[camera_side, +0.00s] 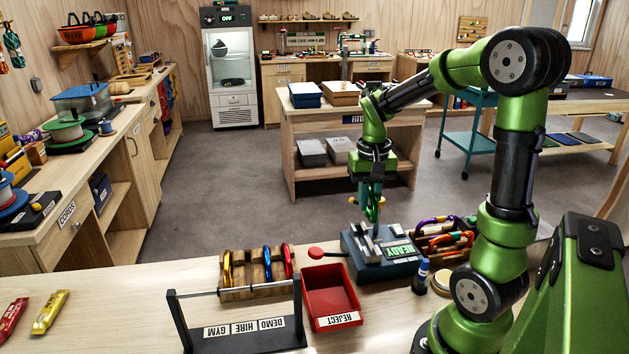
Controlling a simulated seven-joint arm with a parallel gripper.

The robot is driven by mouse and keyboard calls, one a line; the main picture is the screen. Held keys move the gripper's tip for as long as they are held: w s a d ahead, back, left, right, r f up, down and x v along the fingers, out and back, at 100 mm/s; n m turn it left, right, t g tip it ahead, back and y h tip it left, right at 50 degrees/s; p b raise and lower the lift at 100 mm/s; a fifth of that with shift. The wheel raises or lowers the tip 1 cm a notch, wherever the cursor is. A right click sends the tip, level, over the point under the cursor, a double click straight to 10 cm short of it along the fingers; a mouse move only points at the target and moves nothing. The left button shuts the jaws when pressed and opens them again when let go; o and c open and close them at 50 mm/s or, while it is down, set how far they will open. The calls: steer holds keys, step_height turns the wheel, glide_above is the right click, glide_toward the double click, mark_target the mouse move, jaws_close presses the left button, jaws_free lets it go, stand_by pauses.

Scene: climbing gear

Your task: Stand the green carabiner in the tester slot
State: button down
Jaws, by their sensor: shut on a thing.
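My gripper (370,207) points straight down above the tester and is shut on the green carabiner (366,194). The carabiner looks small and is partly hidden by the fingers, so its exact tilt is hard to tell. The tester (378,268) is a grey-blue box on the near bench with a lit green READY display (400,252). Grey metal blocks stand on its top, to the left of the display. The gripper is over these blocks. The slot itself is too small to make out, and I cannot tell whether the carabiner touches it.
A red REJECT tray (337,320) stands left of the tester. A black-framed rail (240,335) and a wooden rack (225,292) with coloured carabiners stand further left. A carabiner crate (437,252) and a blue-capped bottle (421,278) are close on the right.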

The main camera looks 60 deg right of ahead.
mark_target(368, 216)
steer(key=shift+s+a+f+n, duration=0.1)
steer(key=shift+s+f+n, duration=0.1)
steer(key=shift+f+n, duration=0.3)
steer(key=shift+f, duration=1.75)
steer(key=shift+f, duration=0.1)
steer(key=shift+f, duration=0.6)
steer(key=shift+f, duration=0.15)
steer(key=shift+f, duration=1.05)
steer(key=shift+f, duration=0.55)
steer(key=c, duration=1)
jaws_free()
